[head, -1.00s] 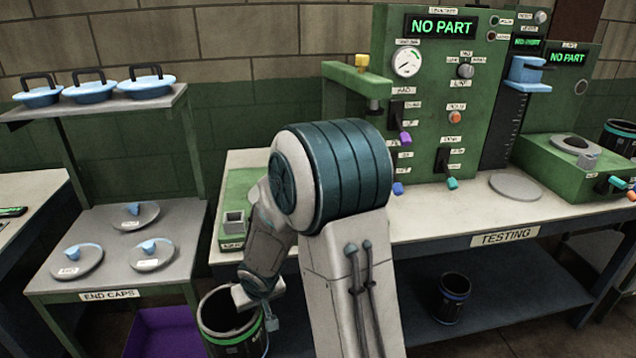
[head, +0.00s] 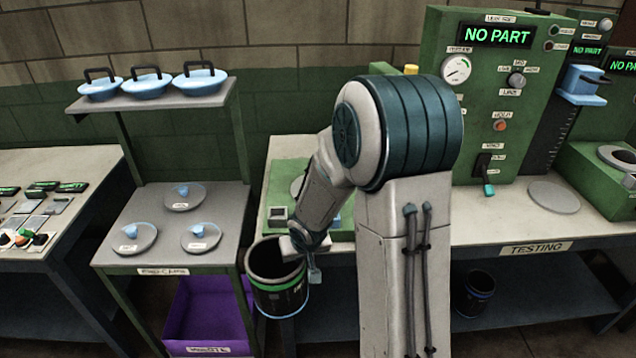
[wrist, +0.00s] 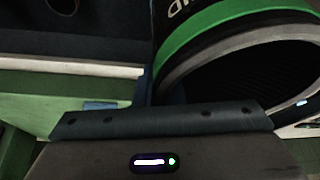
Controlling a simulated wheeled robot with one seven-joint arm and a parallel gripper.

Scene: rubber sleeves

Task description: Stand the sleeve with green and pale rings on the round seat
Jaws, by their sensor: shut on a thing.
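My gripper (head: 303,248) is shut on the wall of a black sleeve (head: 272,262) at its upper right rim. A flat round grey disc (head: 553,197) lies on the testing bench. Another round plate (head: 297,186) on the green block at the bench's left is partly hidden by my arm.
The end-caps rack (head: 122,274) stands left of the sleeve, with a purple bin (head: 207,318) under it. A second dark sleeve (head: 478,298) stands on the bench's lower shelf. The green tester (head: 480,80) reads NO PART.

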